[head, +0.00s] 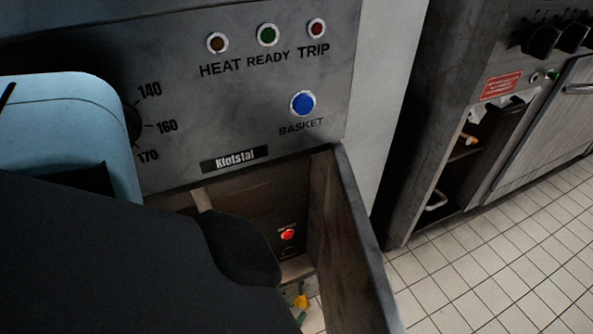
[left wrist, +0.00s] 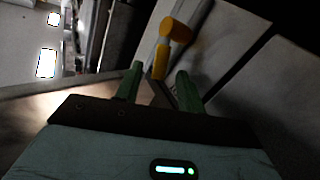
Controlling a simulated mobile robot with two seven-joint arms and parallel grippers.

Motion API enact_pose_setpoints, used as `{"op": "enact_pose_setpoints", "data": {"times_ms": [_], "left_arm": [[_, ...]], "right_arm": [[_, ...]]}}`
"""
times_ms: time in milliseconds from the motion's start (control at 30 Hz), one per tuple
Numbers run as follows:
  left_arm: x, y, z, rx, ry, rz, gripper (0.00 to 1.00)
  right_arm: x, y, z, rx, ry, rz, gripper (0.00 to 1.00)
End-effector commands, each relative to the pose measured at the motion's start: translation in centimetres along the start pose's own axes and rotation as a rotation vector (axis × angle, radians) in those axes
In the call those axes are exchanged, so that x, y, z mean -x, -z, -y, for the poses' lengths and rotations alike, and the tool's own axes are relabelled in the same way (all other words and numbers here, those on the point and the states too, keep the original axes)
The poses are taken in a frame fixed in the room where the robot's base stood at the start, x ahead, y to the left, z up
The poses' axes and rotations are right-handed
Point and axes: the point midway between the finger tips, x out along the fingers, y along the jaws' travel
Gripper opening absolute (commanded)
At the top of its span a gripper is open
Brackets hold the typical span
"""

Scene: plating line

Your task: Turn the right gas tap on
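A yellow tap handle (head: 300,301) shows low in the open compartment of the fryer in the head view, partly hidden by my arm. The left wrist view shows a yellow-orange handle (left wrist: 175,30) and a yellow piece (left wrist: 160,62) below it; I cannot tell whether they are one part. My left gripper (left wrist: 160,71) has its green fingers apart, with the lower yellow piece just beyond and between the tips. Contact cannot be told. In the head view only a bit of green of my left gripper (head: 301,318) shows; my arm hides the rest. My right gripper is not in view.
The compartment's side wall (head: 350,240) stands close to the right of my arm. A red lit button (head: 287,234) is on its back panel. The control panel (head: 190,110) is above. Tiled floor is clear.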

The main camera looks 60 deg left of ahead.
Motion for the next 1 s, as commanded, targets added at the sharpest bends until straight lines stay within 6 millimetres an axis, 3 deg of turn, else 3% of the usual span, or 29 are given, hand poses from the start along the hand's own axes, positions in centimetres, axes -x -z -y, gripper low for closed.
{"op": "enact_pose_setpoints", "data": {"times_ms": [200, 533, 833, 1000], "left_arm": [[-2.2, 0.0, 0.0, 0.0, -0.001, -0.001, 0.39], [-2.6, 0.0, 0.0, 0.0, 0.0, 0.0, 0.39], [-2.6, 0.0, 0.0, 0.0, 0.0, 0.0, 0.02], [-2.6, 0.0, 0.0, 0.0, 0.0, 0.0, 0.0]], "right_arm": [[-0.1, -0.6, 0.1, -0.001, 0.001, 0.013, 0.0], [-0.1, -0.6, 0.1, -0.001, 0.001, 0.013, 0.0], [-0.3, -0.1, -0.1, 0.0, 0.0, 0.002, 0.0], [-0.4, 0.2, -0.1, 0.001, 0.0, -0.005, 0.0]]}}
